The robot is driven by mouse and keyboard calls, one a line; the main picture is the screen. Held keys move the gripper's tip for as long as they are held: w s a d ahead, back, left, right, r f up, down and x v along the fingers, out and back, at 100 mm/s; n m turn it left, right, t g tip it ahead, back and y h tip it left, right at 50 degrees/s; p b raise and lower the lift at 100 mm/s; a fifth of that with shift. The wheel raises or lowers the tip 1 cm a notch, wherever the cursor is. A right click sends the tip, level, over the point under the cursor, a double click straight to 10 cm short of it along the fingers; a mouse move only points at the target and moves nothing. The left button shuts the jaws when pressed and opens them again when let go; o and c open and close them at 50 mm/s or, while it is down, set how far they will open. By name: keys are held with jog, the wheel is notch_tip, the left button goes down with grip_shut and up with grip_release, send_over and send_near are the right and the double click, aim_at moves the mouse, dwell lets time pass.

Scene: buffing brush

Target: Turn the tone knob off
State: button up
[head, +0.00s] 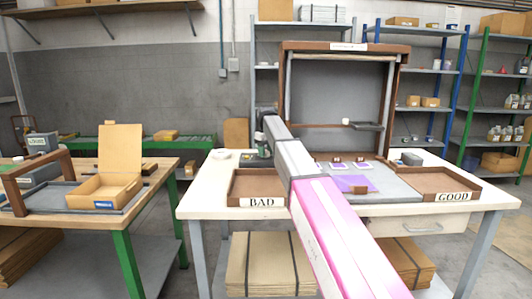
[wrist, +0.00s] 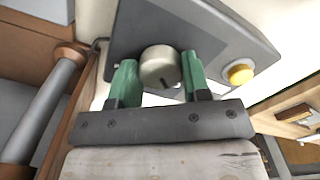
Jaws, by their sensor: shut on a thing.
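The tone knob (wrist: 160,66) is a round, pale grey knob with a short dark line near its lower edge. It sits on a dark grey panel (wrist: 205,32) in the wrist view; no label is readable. My gripper (wrist: 157,82) has a green fingertip on each side of the knob and is shut on it. In the head view, my arm reaches over the white table and my gripper (head: 263,150) is at its back left; the knob is hidden there.
A yellow button (wrist: 239,72) is on the panel, right of my gripper. A BAD tray (head: 240,188) and a GOOD tray (head: 435,182) stand on the white table (head: 205,200). A brown-framed booth (head: 400,60) rises behind. A wooden workbench (head: 150,180) is at left.

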dwell(0.5)
jog(key=o, duration=0.9)
notch_tip(320, 180, up, 11)
jog(key=shift+f, duration=0.1)
